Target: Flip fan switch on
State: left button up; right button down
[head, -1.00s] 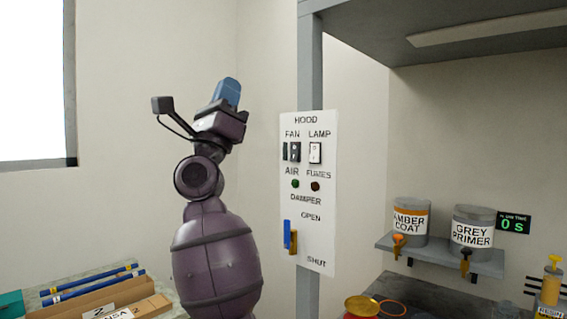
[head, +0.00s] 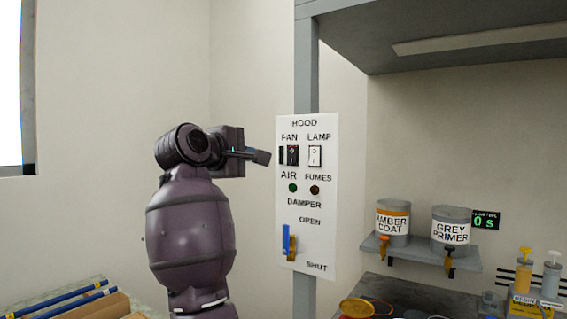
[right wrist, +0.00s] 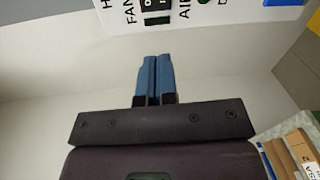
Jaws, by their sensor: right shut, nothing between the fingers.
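The hood panel (head: 325,240) is a white plate with a black FAN rocker switch (head: 292,155) at its upper left, beside a white LAMP switch (head: 315,156). The FAN switch also shows in the right wrist view (right wrist: 155,12), at the top edge and partly cut off. My right gripper (head: 264,157) is shut and empty, its blue fingertips just left of the panel at the FAN switch's height. In the right wrist view the fingertips (right wrist: 157,58) point toward the switch, with a gap in the picture. I cannot tell the switch's position. My left gripper is not in view.
Below the switches are a green AIR light (head: 293,188), a dark FUMES light (head: 314,190) and a blue damper lever (head: 286,240). Paint cans stand on a shelf (head: 440,262) at right. Blue rods (head: 65,300) lie at lower left.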

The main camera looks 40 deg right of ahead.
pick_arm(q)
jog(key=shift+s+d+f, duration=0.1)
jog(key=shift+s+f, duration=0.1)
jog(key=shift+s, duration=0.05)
pick_arm(e)
jog(key=shift+s+d+f+m, duration=0.15)
jog(key=shift+f+m, duration=0.1)
jog(key=shift+m, duration=0.55)
jog(key=shift+d, duration=0.1)
jog(key=p, duration=0.1)
send_near(291, 162)
jog(key=x, duration=0.7)
jog(key=shift+r, duration=0.1)
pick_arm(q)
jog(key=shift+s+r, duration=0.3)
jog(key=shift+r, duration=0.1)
pick_arm(e)
jog(key=shift+d, duration=0.25)
